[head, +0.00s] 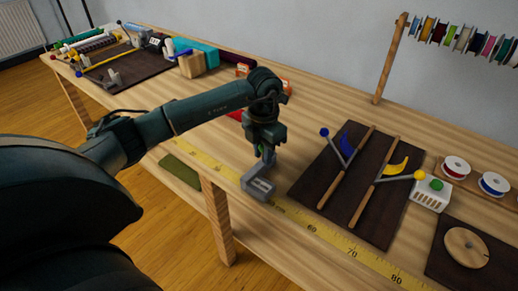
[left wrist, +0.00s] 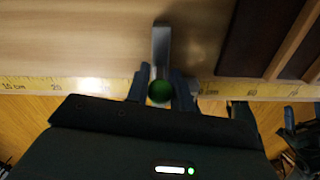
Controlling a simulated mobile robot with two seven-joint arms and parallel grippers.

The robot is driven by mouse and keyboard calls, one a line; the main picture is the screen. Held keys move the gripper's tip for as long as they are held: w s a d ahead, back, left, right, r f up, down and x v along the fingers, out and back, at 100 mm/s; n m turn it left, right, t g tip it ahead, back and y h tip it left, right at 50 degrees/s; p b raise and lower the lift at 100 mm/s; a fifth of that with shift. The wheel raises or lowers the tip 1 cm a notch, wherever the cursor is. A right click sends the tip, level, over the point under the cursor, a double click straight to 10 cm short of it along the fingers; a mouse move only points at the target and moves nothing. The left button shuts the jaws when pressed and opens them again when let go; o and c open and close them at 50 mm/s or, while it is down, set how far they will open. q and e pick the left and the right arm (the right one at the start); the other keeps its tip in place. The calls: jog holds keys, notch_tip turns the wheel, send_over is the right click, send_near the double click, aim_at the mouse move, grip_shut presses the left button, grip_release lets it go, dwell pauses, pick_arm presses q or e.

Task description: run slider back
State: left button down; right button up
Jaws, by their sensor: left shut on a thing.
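The slider (head: 259,188) is a grey block with a window, sitting on the yellow ruler (head: 312,230) along the table's front edge. My left gripper (head: 266,155) points down over the slider and is shut on its upright handle. In the left wrist view, the slider's green round knob (left wrist: 160,92) sits between the two fingers, with a grey bar (left wrist: 161,45) reaching beyond it. There the ruler (left wrist: 228,88) reads about 60 just right of the gripper and 20 to its left.
Right of the slider lies a dark board (head: 345,215) with two wooden rails and knobbed levers. Further right are a white box (head: 430,196), spools (head: 456,167) and a wooden disc (head: 466,247). A dark mat (head: 125,72) with several items lies far left. The ruler strip left of the slider looks clear.

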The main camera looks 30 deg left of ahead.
pick_arm(q)
jog(key=d, duration=0.4)
jog(key=shift+s+d+r, duration=0.1)
jog(key=shift+d, duration=0.2)
jog(key=shift+a, duration=0.1)
pick_arm(e)
jog(key=shift+d+f, duration=0.1)
jog(key=shift+d, duration=0.2)
pick_arm(q)
jog(key=c, duration=1.3)
grip_release()
jog(key=shift+o, duration=0.2)
notch_tip(320, 180, up, 13)
